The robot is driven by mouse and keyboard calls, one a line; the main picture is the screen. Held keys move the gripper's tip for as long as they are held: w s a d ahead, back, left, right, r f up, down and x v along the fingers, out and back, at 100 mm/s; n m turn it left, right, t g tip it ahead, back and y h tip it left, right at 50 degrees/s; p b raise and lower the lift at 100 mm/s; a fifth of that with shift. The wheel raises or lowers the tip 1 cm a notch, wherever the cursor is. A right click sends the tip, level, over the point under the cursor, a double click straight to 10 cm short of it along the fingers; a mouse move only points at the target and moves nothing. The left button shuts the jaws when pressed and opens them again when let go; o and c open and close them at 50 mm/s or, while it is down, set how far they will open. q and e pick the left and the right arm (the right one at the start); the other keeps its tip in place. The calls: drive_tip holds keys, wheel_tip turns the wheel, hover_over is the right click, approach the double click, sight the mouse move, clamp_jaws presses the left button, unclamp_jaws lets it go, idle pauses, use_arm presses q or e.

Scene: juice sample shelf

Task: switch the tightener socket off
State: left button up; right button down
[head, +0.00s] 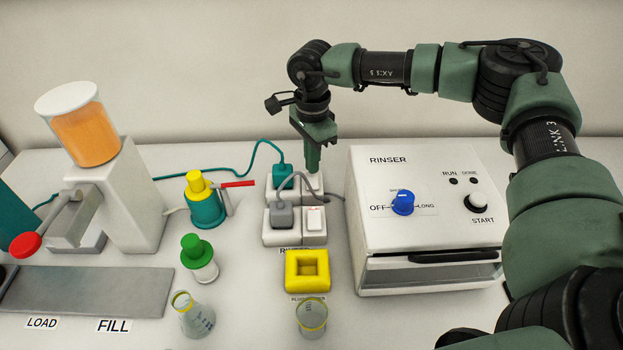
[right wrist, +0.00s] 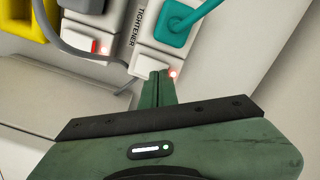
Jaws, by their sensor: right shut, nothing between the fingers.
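The tightener socket (head: 284,193) is the white back block, with a teal plug (head: 285,174) in its left half. The right wrist view shows its TIGHTENER label (right wrist: 138,27), the teal plug (right wrist: 177,22) and a glowing red light (right wrist: 173,74) on the switch side. My right gripper (head: 313,170) is shut and empty, pointing down over the switch side. In the right wrist view its fingertips (right wrist: 158,76) are right beside the light and cover part of the switch. I cannot tell whether they touch it. My left gripper is not in view.
The rinser socket (head: 279,239) with a grey plug stands just in front; its switch (right wrist: 95,46) shows red. The rinser box (head: 380,248) is close on the right, a yellow holder (head: 307,285) in front. A teal-and-yellow tool (head: 205,205) stands left.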

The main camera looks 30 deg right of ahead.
drive_tip(key=shift+f+b, duration=0.75)
drive_tip(key=shift+f, duration=0.3)
idle(0.9)
drive_tip(key=shift+s, duration=0.1)
drive_tip(key=shift+r+p, duration=0.6)
drive_tip(key=shift+r, duration=0.15)
drive_tip(key=shift+r+p, duration=1.65)
drive_tip(key=shift+r, duration=1.15)
